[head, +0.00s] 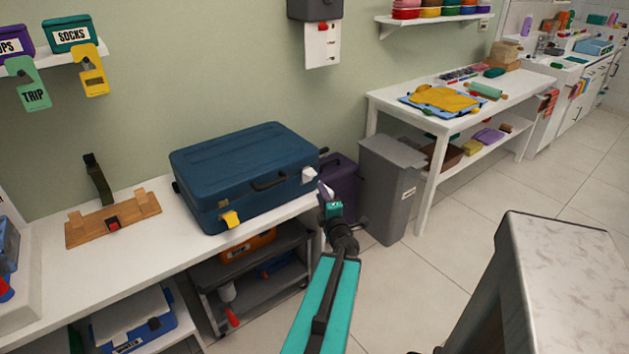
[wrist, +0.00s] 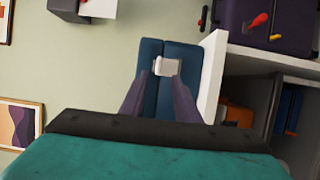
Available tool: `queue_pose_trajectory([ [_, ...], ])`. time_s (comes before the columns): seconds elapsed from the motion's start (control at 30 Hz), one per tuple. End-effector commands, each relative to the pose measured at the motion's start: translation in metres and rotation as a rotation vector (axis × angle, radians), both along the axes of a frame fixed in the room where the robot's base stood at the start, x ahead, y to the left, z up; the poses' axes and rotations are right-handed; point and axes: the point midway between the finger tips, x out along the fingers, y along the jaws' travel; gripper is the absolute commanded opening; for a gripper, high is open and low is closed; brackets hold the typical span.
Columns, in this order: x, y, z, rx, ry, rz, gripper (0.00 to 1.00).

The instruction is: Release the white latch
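A dark blue suitcase (head: 240,170) lies closed on the white bench. Its white latch (head: 309,174) is on the right part of the front side, and a yellow latch (head: 231,219) is on the left part. My gripper (head: 323,187) is just in front of the white latch. In the wrist view the white latch (wrist: 167,66) shows just beyond the two purple fingertips (wrist: 161,76), roughly between them. The fingers are apart, with nothing between them that I can see. I cannot tell whether they touch the latch.
The white bench (head: 150,255) also holds a wooden board (head: 113,217) with a red button at left. A grey bin (head: 388,190) and a purple suitcase (head: 342,185) stand right of the bench. A dark cart (head: 250,285) is under it.

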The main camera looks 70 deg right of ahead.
Motion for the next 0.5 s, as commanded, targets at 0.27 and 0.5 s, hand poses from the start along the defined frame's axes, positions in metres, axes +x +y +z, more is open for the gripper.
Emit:
queue_pose_trajectory([
  [0.27,0.015,-0.016,0.003,0.007,0.005,-0.009,0.29],
  [0.5,0.027,-0.034,0.003,0.006,0.003,-0.008,0.29],
])
